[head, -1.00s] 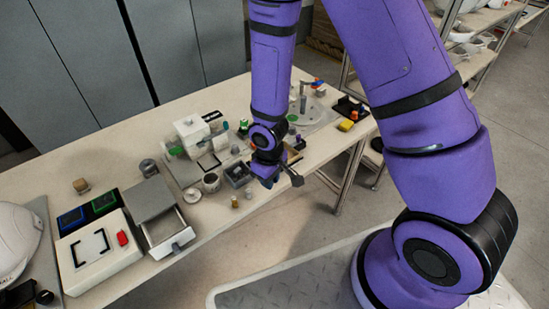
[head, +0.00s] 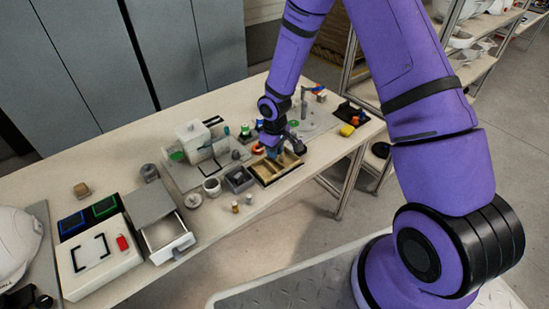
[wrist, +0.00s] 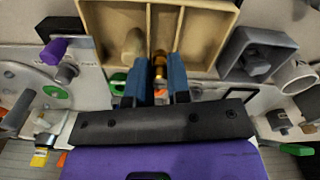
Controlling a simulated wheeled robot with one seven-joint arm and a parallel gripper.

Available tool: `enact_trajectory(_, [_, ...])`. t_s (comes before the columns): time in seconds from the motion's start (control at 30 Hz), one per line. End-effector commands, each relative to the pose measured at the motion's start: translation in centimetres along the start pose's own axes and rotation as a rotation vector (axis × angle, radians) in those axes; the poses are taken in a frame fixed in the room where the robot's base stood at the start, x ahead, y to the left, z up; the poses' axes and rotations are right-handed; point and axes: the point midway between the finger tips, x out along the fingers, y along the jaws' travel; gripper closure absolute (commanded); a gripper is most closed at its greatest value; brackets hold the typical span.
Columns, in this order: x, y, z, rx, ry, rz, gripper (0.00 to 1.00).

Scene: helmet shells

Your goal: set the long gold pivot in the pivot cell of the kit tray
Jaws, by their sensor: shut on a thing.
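My gripper (head: 272,150) is over the wooden kit tray (head: 284,176) in the head view. In the wrist view its two blue fingers (wrist: 160,72) are shut on a small gold piece, the gold pivot (wrist: 159,64), held upright between them. The pivot is at the middle compartment of the kit tray (wrist: 205,38), near that compartment's edge. Whether it touches the tray floor I cannot tell. A pale beige peg (wrist: 133,46) stands in the compartment beside it, left in the wrist view. The fingers hide the pivot's lower part.
A grey open bin (head: 238,179) sits beside the tray, with a white cup (head: 212,187) past it. Two small pegs (head: 235,207) stand on the table in front. A grey drawer box (head: 165,234) is farther left. The right compartment looks empty.

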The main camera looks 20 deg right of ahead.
Motion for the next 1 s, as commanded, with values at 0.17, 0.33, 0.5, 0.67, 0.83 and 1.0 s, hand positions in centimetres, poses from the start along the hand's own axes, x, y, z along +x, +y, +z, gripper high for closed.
enact_trajectory(0.17, [2.8, -0.3, 0.1, -0.004, -0.005, -0.003, 1.0])
enact_trajectory(0.33, [3.2, -0.2, 0.1, -0.002, -0.002, -0.001, 1.0])
enact_trajectory(0.5, [3.3, -0.2, 0.1, -0.002, -0.003, -0.002, 1.0])
enact_trajectory(0.67, [3.7, -0.2, 0.1, -0.002, -0.003, -0.002, 1.0])
enact_trajectory(0.83, [4.3, -0.2, 0.2, -0.002, -0.004, -0.003, 1.0])
enact_trajectory(1.0, [4.7, -0.3, 0.3, -0.002, -0.005, -0.004, 1.0])
